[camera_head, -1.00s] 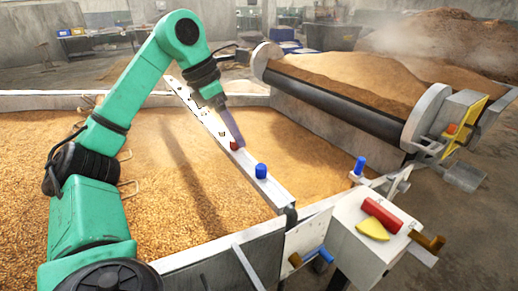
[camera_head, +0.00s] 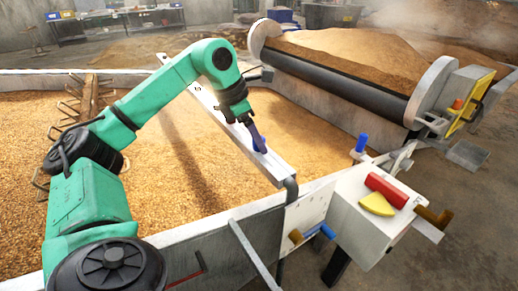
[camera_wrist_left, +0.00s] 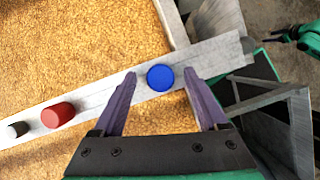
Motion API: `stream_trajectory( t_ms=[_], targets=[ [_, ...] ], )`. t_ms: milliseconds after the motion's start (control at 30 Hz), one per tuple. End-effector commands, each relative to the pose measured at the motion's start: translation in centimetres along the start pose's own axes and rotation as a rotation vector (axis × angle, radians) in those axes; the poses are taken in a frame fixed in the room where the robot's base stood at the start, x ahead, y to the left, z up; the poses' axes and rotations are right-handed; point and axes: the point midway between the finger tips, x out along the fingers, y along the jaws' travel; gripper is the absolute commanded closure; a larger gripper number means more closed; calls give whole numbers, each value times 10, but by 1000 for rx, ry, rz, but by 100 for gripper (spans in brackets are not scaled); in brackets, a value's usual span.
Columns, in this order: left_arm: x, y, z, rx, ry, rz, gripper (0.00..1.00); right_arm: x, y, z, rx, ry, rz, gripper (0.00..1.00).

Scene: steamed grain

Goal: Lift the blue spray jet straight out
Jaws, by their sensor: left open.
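The blue spray jet (camera_head: 260,147) stands on the pale bar that crosses the grain bed, partly hidden by my gripper in the head view. In the left wrist view the jet (camera_wrist_left: 160,77) shows as a round blue top. My left gripper (camera_head: 255,138) is at the jet from above. In the left wrist view its open purple fingers (camera_wrist_left: 159,74) lie one on each side of the jet, with a visible gap on both sides.
The pale bar (camera_head: 267,172) also carries a red jet (camera_wrist_left: 58,115) and a dark one (camera_wrist_left: 18,130). A white box (camera_head: 350,215) with a red cylinder (camera_head: 386,190) and a yellow wedge (camera_head: 377,204) stands at right. Another blue piece (camera_head: 361,143) stands behind it.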

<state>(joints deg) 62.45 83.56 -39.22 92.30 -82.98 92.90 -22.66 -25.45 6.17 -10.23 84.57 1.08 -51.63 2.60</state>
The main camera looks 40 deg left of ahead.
Motion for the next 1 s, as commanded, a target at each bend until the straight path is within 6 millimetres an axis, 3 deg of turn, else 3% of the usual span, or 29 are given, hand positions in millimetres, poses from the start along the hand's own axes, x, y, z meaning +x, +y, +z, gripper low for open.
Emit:
stream_trajectory(
  t_ms=[200, 267, 400, 433, 767, 1000],
  targets=[
    [3, 0, 0, 1, -1, 1, 24, -2, 0, -1, 1, -2, 0, 43],
    [3, 0, 0, 1, -1, 1, 43, -2, 0, -1, 1, -2, 0, 43],
    [2, 0, 0, 1, -1, 1, 97, -1, 0, -1, 1, -2, 0, 43],
    [2, 0, 0, 1, -1, 1, 100, -1, 0, -1, 1, -2, 0, 43],
    [-1, 0, 2, 1, -2, 1, 100, -3, -1, -1, 0, 2, -1, 43],
    [-34, 0, 17, 2, -6, 1, 100, 11, 3, 23, -8, -11, 5, 43]
  ],
)
